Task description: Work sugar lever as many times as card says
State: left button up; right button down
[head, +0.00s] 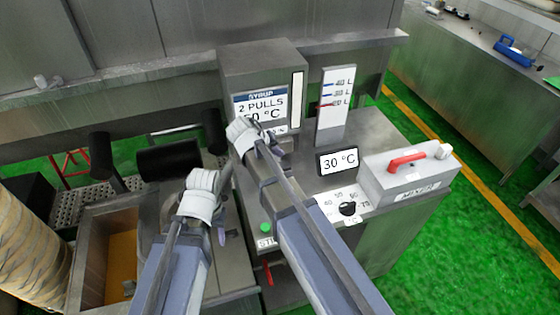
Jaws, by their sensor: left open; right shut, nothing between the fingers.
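The card (262,103) is on the front of a tall steel box and is headed "SYRUP". It reads "2 PULLS", with a temperature line below that ends in "0 °C"; my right gripper partly covers its lower part. My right gripper (240,128) is shut and empty, in front of the card's lower left. My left gripper (205,180) is open, lower and to the left, over the steel machinery. I cannot make out which part is the sugar lever; my grippers and arms may hide it. A small red lever (268,271) shows low on the front, below a green button (265,228).
A level gauge (334,108) has a red pointer near 20 L. A display (338,161) reads 30 °C, above a black dial knob (347,208). A mixer box (408,180) with a red handle stands right. Dark cylinders (168,158) lie left.

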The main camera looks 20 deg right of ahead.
jog(key=shift+f, duration=0.1)
dwell(0.7)
jog(key=shift+s+f+b, duration=0.1)
jog(key=shift+f+b, duration=0.2)
jog(key=shift+b, duration=0.1)
jog(key=shift+s+f+b, duration=0.25)
jog(key=shift+f+b, duration=0.6)
jog(key=shift+f, duration=0.05)
jog(key=shift+s+f+b, duration=0.3)
jog(key=shift+f+b, duration=0.55)
jog(key=shift+f, duration=0.05)
jog(key=shift+s+f+b, duration=0.25)
jog(key=shift+f+b, duration=0.6)
jog(key=shift+f, duration=0.05)
dwell(2.2)
jog(key=shift+r, duration=0.15)
jog(key=shift+w+d+r+p, duration=0.1)
jog(key=shift+w+r+p, duration=0.1)
jog(key=shift+r+p, duration=1.05)
jog(key=shift+w+r+p, duration=0.2)
jog(key=shift+r+p, duration=0.95)
jog(key=shift+p, duration=0.1)
jog(key=shift+r+p, duration=0.45)
jog(key=shift+r, duration=0.25)
jog(key=shift+w, duration=0.15)
